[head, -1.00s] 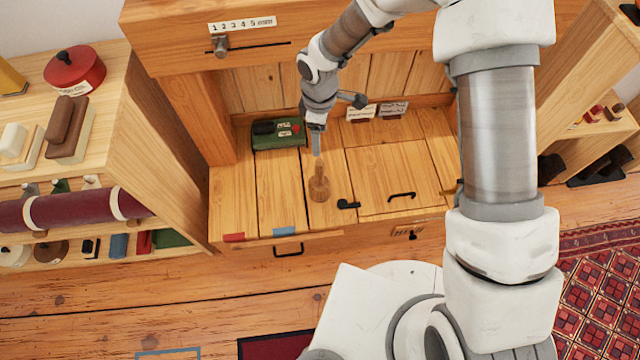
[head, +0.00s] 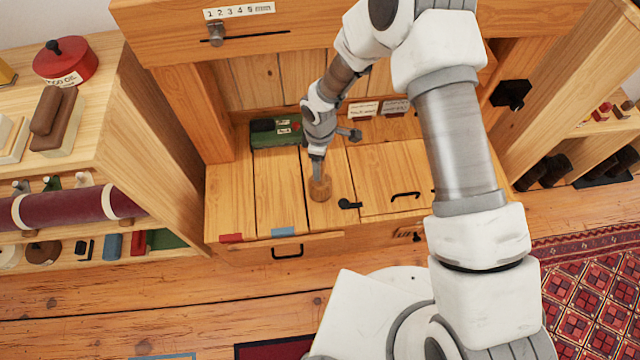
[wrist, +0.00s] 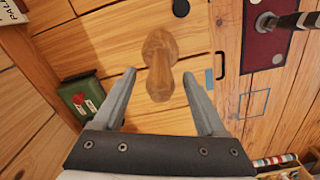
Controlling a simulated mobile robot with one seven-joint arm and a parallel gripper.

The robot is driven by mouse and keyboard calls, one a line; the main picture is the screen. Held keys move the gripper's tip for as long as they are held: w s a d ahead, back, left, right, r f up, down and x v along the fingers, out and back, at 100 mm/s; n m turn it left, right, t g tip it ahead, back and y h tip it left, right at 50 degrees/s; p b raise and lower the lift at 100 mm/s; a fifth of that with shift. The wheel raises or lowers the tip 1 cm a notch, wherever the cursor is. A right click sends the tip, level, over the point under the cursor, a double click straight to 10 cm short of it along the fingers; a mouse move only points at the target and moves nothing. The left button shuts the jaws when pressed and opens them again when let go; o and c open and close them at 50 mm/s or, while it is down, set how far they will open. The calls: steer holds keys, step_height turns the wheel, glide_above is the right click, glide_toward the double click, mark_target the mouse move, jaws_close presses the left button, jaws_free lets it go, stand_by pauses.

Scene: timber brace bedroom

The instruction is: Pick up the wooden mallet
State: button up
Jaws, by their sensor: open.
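The wooden mallet (head: 320,189) stands on the plank top of the bench, its lower part showing below my gripper in the head view. In the wrist view the mallet (wrist: 160,62) is a pale brown turned piece, with its nearer end between my fingertips. My gripper (head: 317,172) is open above it, pointing down. In the wrist view my gripper's two fingers (wrist: 159,74) lie to either side of the mallet, with a visible gap on each side. The mallet's upper part is hidden behind my gripper in the head view.
A green box (head: 276,133) sits behind and left of the mallet. A small black latch (head: 349,204) is close on its right, and a black handle (head: 405,195) farther right. A shelf unit (head: 150,130) stands at left. Bare planks surround the mallet.

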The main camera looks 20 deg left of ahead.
step_height(320, 180, down, 4)
steer(key=shift+r+b, duration=0.15)
steer(key=shift+b, duration=0.3)
steer(key=shift+r, duration=0.1)
jaws_close()
